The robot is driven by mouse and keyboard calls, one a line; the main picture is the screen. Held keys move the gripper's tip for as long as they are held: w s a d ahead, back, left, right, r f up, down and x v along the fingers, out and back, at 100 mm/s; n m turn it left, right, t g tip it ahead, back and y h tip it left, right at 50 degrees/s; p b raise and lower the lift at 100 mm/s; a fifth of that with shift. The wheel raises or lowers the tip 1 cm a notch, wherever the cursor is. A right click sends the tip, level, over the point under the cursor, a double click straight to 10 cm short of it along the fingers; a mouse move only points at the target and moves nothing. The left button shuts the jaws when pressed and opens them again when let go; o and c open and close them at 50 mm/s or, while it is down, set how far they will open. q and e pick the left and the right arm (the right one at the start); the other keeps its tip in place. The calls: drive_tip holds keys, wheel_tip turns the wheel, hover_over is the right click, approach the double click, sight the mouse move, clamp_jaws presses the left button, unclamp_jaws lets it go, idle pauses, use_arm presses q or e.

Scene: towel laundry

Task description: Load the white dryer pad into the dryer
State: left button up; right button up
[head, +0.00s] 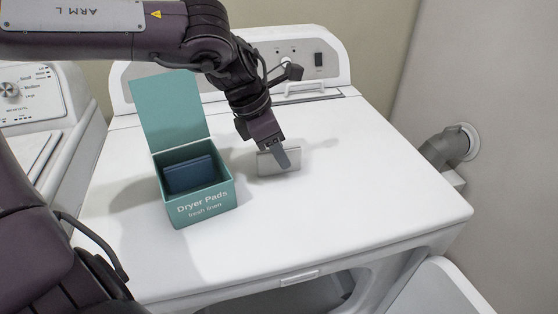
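The white dryer pad (293,160) is upright at the middle of the dryer's top. My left gripper (278,154) reaches down on it from above, with one finger in front of its face. The other finger is hidden behind it, and the gripper looks shut on the pad. I cannot tell whether the pad's lower edge touches the top. The white dryer (330,205) fills the middle of the head view. Its front opening (310,297) shows at the bottom edge, and its door (440,292) hangs open at the lower right. My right gripper is out of view.
An open teal "Dryer Pads" box (203,207) stands left of the pad, lid up, with dark blue contents (190,175). A white washer (35,105) stands at the left. A grey vent pipe (445,148) meets the right wall. The dryer top's right side is clear.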

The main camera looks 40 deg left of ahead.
sight(282, 171)
use_arm(q)
drive_tip(key=shift+x, duration=1.3)
drive_tip(key=shift+f+b, duration=0.25)
drive_tip(key=shift+b, duration=0.1)
drive_tip(key=shift+c, duration=0.3)
clamp_jaws()
